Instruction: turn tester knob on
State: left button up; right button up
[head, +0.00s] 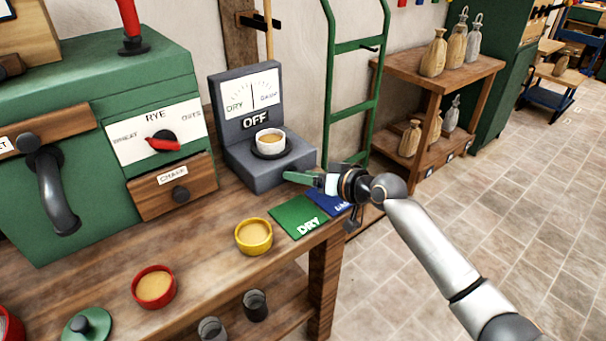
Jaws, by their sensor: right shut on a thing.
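The tester (262,176) is a dark grey stand on the wooden bench with a white DRY/DAMP dial (250,93). The sign (255,119) under the dial reads OFF. A small white cup (269,141) with tan contents sits on the tester's round plate. My right gripper (306,179) is at the tester's lower right corner, shut on the tester knob there. The knob is hidden by the gripper, so its angle cannot be seen. A green tapered piece shows at the gripper's tip. My left gripper is not in view.
Green DRY card (298,217) and a blue card (326,201) lie below my gripper. A yellow bowl (254,237) and red bowl (154,287) stand in front. A green mill (105,125) with a red selector is at left. A shelf (438,80) with sacks stands behind.

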jog(key=shift+d+f+m+y+b, duration=0.15)
jog(key=shift+m+y+b, duration=0.25)
jog(key=shift+m, duration=0.3)
jog(key=shift+g, duration=0.3)
jog(key=o, duration=1.4)
jog(key=shift+w, duration=0.1)
jog(key=p+v, duration=0.2)
jog(key=v, duration=1)
jog(key=shift+f, duration=0.1)
jog(key=shift+s+d, duration=0.15)
jog(key=shift+s, duration=0.05)
